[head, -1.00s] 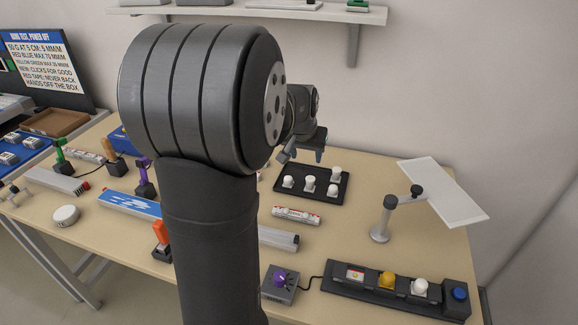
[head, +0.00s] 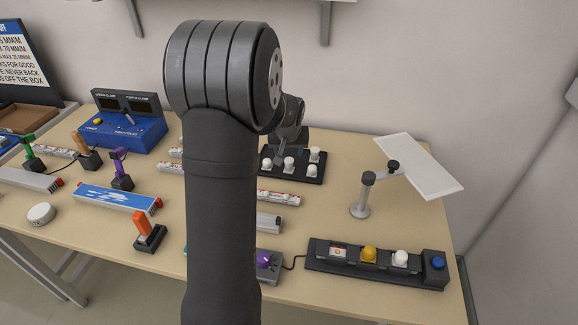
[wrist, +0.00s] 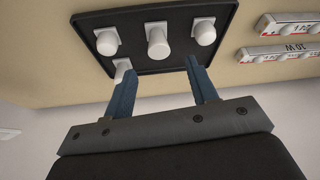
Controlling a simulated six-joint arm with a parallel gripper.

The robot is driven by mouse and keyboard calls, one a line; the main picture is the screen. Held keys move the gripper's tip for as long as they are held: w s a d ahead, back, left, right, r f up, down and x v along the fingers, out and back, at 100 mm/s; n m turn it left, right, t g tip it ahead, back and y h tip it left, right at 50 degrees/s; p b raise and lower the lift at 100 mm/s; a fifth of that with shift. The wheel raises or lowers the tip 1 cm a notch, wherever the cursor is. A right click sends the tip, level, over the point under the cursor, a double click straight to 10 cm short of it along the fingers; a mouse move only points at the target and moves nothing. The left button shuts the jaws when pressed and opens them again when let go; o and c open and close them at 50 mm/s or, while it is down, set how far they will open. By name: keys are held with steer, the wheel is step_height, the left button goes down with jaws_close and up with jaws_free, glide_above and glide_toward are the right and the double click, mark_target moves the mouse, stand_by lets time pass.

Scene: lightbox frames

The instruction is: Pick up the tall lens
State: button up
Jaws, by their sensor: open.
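White lenses stand on square bases in a black tray (head: 296,178). The tray's dark rim also shows in the wrist view (wrist: 228,22). In the wrist view the middle lens (wrist: 157,42) looks the longest, so it seems to be the tall lens; it seems to match the front middle lens (head: 289,163) in the head view. Shorter lenses stand to its left (wrist: 107,42) and right (wrist: 205,33). Another lens (wrist: 122,65) is partly hidden by a finger. My gripper (wrist: 162,65) is open and empty, its blue fingers near the tray. It also shows over the tray's back (head: 281,156).
A lamp-like stand with a white panel (head: 418,165) rises right of the tray. White-and-red labelled bars (head: 279,197) lie in front. A control strip (head: 375,262) with coloured knobs is at front right. A blue instrument (head: 122,122) stands at back left.

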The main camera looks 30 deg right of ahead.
mark_target(289, 160)
steer(key=shift+x, duration=3.75)
steer(key=shift+c, duration=0.4)
steer(key=c, duration=0.9)
